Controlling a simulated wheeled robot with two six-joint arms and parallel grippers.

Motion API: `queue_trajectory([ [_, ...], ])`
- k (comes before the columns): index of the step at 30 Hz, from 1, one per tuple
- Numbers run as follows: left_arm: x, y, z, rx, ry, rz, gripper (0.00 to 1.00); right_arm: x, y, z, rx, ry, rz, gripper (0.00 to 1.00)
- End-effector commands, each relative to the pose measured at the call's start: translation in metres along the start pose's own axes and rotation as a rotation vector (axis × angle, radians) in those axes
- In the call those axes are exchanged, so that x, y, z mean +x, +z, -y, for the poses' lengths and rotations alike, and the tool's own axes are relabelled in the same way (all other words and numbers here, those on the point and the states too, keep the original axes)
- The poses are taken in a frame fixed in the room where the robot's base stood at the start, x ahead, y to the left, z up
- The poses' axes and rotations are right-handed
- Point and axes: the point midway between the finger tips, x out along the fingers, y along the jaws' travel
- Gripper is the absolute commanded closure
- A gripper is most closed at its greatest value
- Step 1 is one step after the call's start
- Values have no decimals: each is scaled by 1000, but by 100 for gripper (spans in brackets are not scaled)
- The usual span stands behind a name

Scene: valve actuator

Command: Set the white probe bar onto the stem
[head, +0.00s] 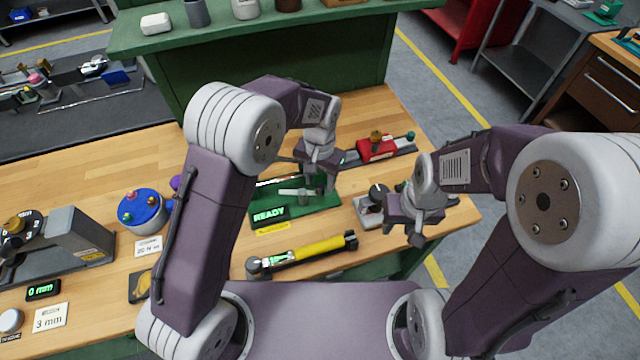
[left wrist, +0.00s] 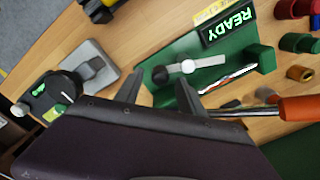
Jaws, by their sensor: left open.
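A white probe bar (head: 297,192) with a round white knob lies on a green fixture (head: 310,206) in the head view. In the left wrist view, the bar (left wrist: 208,62) is just beyond my fingertips, with a dark round knob (left wrist: 160,75) at its left end. My left gripper (head: 317,182) hangs above the fixture; its two fingers stand apart and empty in the left wrist view (left wrist: 158,86). I cannot single out the stem.
A READY display (head: 269,214) stands at the fixture's front. A yellow-handled tool (head: 318,250) lies in front. A red block (head: 377,150) on a rail is behind right. A blue round tray (head: 140,208) is left.

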Motion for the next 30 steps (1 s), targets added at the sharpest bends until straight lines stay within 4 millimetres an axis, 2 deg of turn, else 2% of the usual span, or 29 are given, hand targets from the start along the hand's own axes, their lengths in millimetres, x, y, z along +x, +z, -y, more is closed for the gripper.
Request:
queue_trajectory([
  [3,17,0,0,0,0,2,54,-3,0,0,0,0,0,64],
  [6,26,0,0,-1,0,0,54,-4,0,0,0,0,0,64],
  [14,28,0,0,-1,0,-1,54,-4,0,0,0,0,0,64],
  [19,28,0,0,-1,0,-2,98,-4,0,0,0,0,0,64],
  [30,28,2,-1,41,0,-2,100,-5,-1,0,0,0,0,64],
])
